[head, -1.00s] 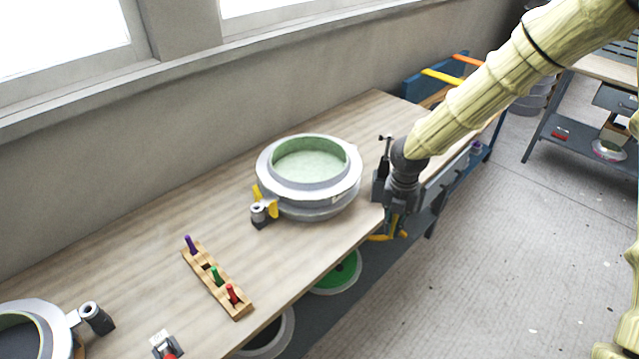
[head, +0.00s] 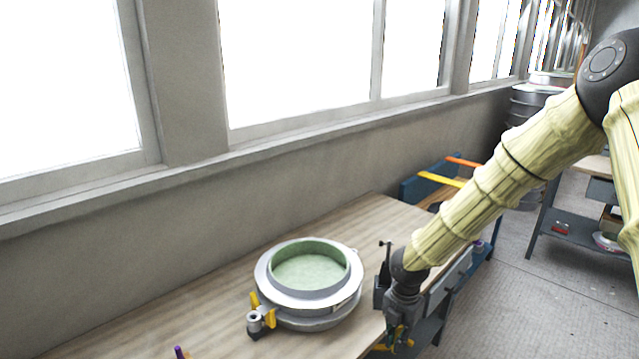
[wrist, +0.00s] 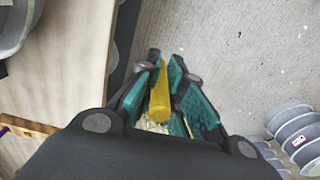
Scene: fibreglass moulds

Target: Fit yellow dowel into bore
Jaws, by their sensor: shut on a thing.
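My gripper (wrist: 168,72) is shut on the yellow dowel (wrist: 160,98), which lies lengthwise between the teal-padded fingers in the wrist view. The floor is behind the dowel, just off the bench edge. In the head view my gripper (head: 396,335) hangs beside the bench's front edge, right of the round grey mould (head: 262,275) with a pale green inside. A small grey cylinder with a dark round opening (head: 254,320) sits at the mould's lower left, beside a yellow piece. I cannot tell whether this opening is the bore.
The wooden bench top (head: 190,315) is clear left of the mould. A purple peg tip (head: 180,352) shows at the bottom edge; its wooden rack (wrist: 30,127) shows in the wrist view. A dark upright clamp (head: 384,265) stands near my gripper. Stacked round moulds (wrist: 298,130) are at the right.

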